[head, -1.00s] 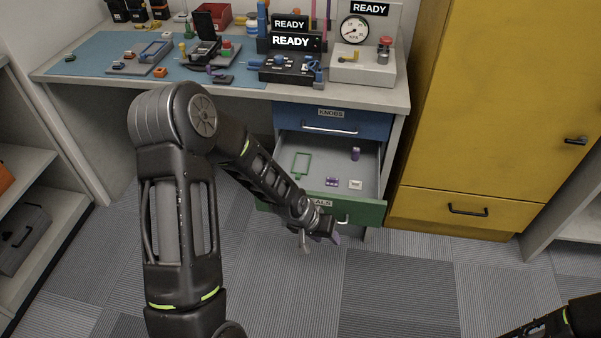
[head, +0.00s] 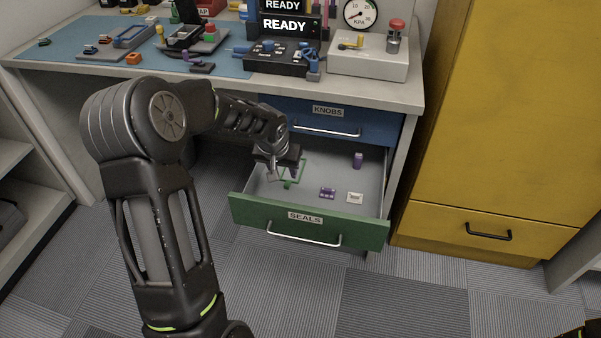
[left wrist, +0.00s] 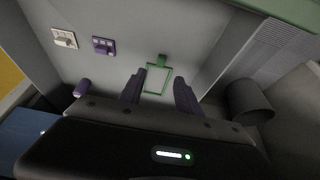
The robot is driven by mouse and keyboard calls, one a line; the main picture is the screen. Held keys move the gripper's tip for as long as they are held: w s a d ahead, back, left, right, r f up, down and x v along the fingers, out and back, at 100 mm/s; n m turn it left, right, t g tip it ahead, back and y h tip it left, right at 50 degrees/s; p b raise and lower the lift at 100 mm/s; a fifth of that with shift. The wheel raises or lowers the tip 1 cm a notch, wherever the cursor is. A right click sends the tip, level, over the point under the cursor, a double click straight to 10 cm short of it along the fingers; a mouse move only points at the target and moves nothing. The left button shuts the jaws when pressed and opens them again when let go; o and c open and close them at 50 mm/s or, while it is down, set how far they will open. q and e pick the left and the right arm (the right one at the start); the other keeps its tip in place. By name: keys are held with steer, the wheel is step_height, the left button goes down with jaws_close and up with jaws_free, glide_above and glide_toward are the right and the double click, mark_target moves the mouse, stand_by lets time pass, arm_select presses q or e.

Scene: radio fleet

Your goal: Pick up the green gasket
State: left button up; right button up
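The green gasket (head: 288,184), a thin rectangular frame with a small tab, lies in the open drawer labelled SEALS (head: 310,226). My left gripper (head: 283,168) is over the drawer at the gasket and partly covers it in the head view. In the left wrist view, the gasket (left wrist: 162,57) shows between the two purple fingertips of my left gripper (left wrist: 159,92), which are spread apart. I cannot tell how high they are above the drawer floor. My right gripper is not in view.
A purple cylinder (head: 358,160), a purple block (head: 327,193) and a white piece (head: 355,197) lie farther right in the drawer. The closed blue KNOBS drawer (head: 340,124) and the worktop (head: 215,86) are above. A yellow cabinet (head: 510,130) stands right.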

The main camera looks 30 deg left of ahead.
mark_target(287, 183)
arm_select(q)
steer(key=shift+x, duration=1.25)
steer(key=b+x, duration=0.1)
steer(key=x, duration=0.3)
steer(key=shift+s+f, duration=0.15)
steer(key=shift+f, duration=0.5)
steer(key=shift+c, duration=0.2)
